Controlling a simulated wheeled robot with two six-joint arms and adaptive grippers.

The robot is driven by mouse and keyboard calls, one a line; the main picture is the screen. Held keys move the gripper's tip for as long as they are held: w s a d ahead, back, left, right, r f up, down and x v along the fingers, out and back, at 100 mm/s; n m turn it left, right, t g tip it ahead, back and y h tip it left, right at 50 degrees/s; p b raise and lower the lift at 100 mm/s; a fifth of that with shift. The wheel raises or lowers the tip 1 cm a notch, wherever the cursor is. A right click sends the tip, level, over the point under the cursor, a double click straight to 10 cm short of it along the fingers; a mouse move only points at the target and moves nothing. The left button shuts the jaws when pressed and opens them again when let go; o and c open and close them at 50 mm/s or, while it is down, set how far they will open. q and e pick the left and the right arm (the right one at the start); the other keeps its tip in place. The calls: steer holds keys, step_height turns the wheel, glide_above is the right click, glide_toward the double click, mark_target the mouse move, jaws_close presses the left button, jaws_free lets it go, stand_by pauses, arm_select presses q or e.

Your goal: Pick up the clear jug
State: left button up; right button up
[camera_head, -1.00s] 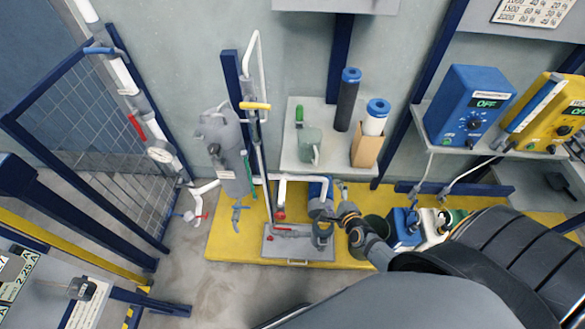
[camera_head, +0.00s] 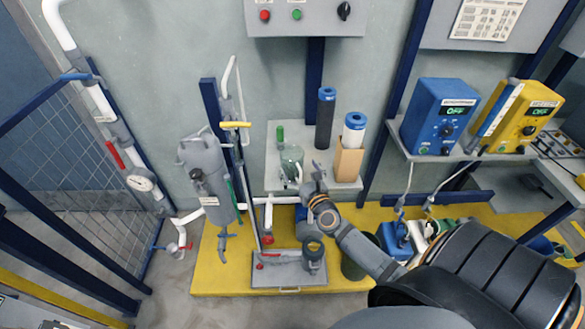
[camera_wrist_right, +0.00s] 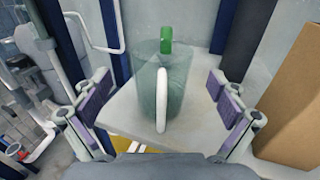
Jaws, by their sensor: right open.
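The clear jug (camera_head: 291,160) is a see-through greenish jug with a pale handle. It stands upright on a small light grey shelf (camera_head: 272,181). In the right wrist view the jug (camera_wrist_right: 172,88) is between the spread fingers, a little ahead of them, with its handle facing me. My right gripper (camera_head: 308,177) is just in front of the jug in the head view. It also shows in the right wrist view (camera_wrist_right: 160,110), open and empty, with purple pads on either side. My left gripper is not in view.
A grey vessel and pipes (camera_head: 207,175) are to the left.

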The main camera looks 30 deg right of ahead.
mark_target(288, 148)
steer(key=x, duration=0.6)
steer(key=shift+s+f, duration=0.1)
steer(key=shift+f, duration=0.1)
steer(key=shift+s+r, duration=0.1)
steer(key=shift+c, duration=0.9)
steer(key=c, duration=1.4)
